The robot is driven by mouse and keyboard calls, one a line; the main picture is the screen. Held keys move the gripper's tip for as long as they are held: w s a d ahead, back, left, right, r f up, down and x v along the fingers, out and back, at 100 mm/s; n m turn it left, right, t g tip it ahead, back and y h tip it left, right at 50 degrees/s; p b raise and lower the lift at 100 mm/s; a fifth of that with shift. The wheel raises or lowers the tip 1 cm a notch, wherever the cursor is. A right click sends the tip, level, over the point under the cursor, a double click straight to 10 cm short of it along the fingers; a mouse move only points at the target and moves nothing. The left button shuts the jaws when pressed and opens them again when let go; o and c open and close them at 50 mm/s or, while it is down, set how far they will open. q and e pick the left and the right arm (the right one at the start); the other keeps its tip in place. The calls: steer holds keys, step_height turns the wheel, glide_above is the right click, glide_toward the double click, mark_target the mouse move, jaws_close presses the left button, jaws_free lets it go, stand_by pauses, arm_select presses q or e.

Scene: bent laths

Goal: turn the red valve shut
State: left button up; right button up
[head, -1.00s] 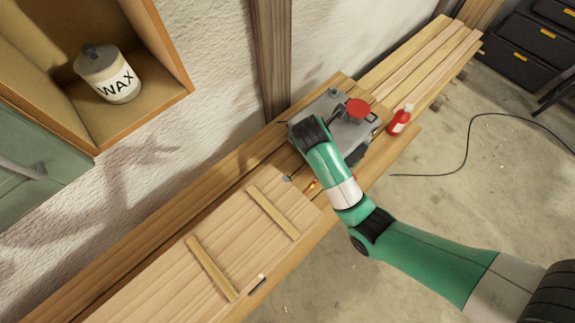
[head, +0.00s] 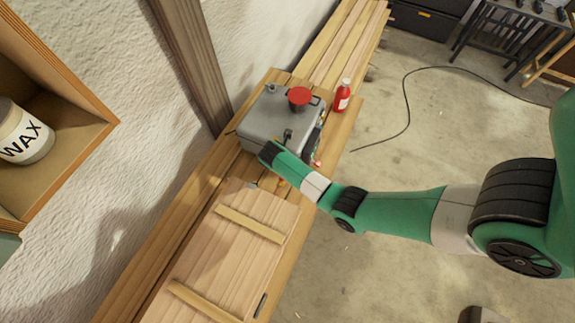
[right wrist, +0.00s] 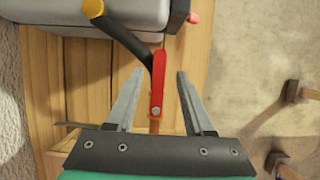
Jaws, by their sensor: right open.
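A red lever (right wrist: 158,85), which I take to be the valve handle, shows in the right wrist view. It is flat with a round bolt near its lower end and stands beside a black bent pipe. My right gripper (right wrist: 160,72) is open, with one finger on each side of the lever and visible gaps to both. In the head view a grey metal box (head: 262,120) stands on the boards, with a round red knob (head: 299,97) on top. My right arm's end is at the box's near lower corner; its fingers are hidden there. My left gripper is not in view.
A red bottle (head: 342,97) stands right of the box. A wooden panel with two battens (head: 235,255) lies in front of it. A wax can (head: 24,135) sits in a wall shelf at left. A dark cable (head: 407,100) lies on the floor.

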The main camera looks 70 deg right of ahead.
steer(key=shift+d+f, duration=0.2)
steer(key=shift+f, duration=0.25)
jaws_close()
steer(key=shift+r, duration=0.1)
stand_by(1.0)
